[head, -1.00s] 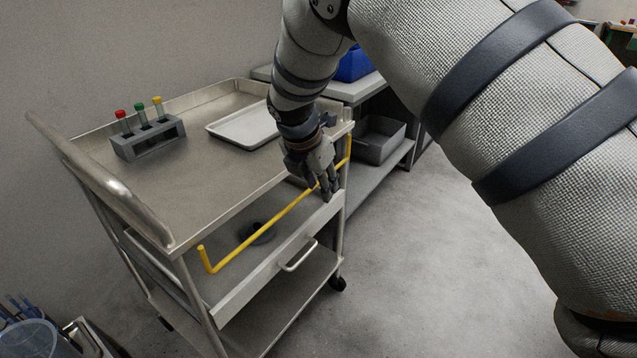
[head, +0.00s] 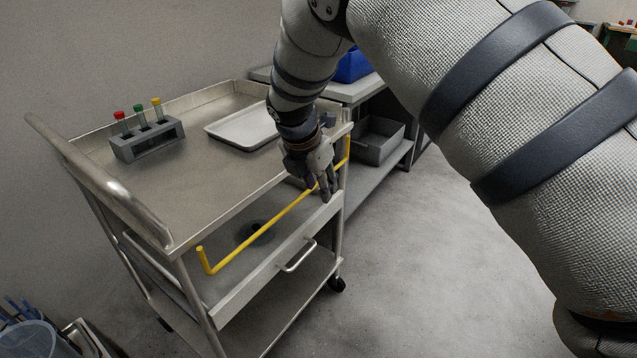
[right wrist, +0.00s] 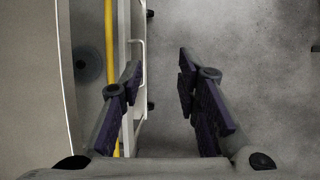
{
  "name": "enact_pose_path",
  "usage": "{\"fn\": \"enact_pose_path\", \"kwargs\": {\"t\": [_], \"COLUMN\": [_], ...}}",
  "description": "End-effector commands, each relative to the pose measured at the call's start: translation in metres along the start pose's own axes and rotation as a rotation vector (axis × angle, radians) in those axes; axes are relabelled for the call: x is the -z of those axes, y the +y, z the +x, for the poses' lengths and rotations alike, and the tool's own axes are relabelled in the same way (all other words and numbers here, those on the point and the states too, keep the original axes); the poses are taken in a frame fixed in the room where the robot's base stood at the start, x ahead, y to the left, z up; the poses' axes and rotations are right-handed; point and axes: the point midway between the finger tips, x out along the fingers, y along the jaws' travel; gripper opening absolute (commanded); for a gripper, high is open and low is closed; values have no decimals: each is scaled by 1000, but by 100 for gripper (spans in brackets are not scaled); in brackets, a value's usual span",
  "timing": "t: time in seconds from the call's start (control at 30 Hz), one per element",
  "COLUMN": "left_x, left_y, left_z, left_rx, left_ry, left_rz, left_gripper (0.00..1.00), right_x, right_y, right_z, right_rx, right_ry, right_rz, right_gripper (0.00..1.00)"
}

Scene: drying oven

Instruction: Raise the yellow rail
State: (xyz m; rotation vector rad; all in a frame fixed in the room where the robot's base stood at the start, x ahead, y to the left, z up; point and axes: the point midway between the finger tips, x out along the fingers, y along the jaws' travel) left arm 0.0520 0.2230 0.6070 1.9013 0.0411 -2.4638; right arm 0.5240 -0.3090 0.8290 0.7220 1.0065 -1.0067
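The yellow rail (head: 262,236) runs along the open front side of the steel cart, below its top shelf. Its near end bends up and its far end rises by the far post. My right gripper (head: 326,188) points down at the rail's far part, beside the cart's edge. In the right wrist view, my right gripper (right wrist: 160,72) is open with nothing between the fingers. The rail (right wrist: 110,35) passes left of the gap, partly covered by the left finger. I cannot tell whether they touch. My left gripper is not in view.
The cart top (head: 205,190) carries a rack (head: 148,140) with three capped tubes and a shallow tray (head: 243,128). A drawer handle (head: 297,256) sticks out below the rail. A bench with a grey bin (head: 378,143) stands behind. The floor at right is clear.

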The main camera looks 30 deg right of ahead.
Motion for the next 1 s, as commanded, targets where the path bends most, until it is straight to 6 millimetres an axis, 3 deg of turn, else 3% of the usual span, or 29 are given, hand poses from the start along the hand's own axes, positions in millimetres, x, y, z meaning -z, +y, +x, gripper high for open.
{"fn": "enact_pose_path", "kwargs": {"t": [0.17, 0.4, 0.6, 0.9, 1.0], "left_x": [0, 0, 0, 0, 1], "left_y": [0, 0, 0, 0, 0], "left_z": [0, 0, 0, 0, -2], "left_rx": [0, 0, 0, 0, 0], "left_ry": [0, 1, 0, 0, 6], "left_rz": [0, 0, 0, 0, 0], "left_gripper": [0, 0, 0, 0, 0], "right_x": [-1, -1, 0, 0, -7], "right_y": [1, 1, 0, 0, -6], "right_z": [-18, -84, -116, -120, -115], "right_rx": [-4, -5, -1, 0, -11], "right_ry": [-1, -1, 0, 0, 12], "right_rz": [1, 1, 0, 0, 52], "right_gripper": [30, 30, 30, 30, 7]}}
